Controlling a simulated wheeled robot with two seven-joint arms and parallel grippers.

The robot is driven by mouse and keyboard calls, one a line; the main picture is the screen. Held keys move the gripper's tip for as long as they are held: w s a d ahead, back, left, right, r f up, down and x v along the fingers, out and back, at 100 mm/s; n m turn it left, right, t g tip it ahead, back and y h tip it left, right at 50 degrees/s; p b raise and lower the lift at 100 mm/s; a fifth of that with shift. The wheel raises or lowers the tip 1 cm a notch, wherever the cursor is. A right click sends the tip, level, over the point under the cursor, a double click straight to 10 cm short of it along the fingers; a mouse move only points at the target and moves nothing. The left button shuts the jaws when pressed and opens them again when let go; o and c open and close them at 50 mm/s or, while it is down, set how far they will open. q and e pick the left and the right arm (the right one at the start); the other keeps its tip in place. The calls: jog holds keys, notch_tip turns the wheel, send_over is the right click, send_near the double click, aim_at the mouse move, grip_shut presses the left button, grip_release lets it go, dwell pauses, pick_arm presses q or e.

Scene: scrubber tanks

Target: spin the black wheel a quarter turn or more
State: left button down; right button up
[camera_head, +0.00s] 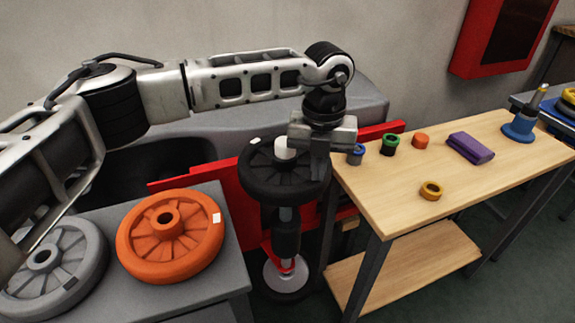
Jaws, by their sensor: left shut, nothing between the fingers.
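The black wheel (262,184) lies flat on top of an upright stand (287,236) in the middle of the head view. It has spokes, a pale hub at its centre and a small white mark on its far left rim. My left gripper (319,170) points down at the wheel's right side, its fingers shut with nothing between them. The fingers overlap the wheel's right rim in the picture; I cannot tell whether they touch it. The gripper hides part of that rim. My right gripper is not in view.
An orange wheel (180,252) and a grey wheel (50,270) lie on a grey table at left. A wooden table (400,200) at right holds small rings, a purple block (470,148) and a blue peg base (518,131). A red panel (232,205) stands behind the stand.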

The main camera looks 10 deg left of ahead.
pick_arm(q)
jog(key=shift+w+d, duration=0.25)
jog(key=shift+w, duration=0.15)
notch_tip(320, 180, up, 7)
jog(key=p, duration=0.4)
dwell(0.7)
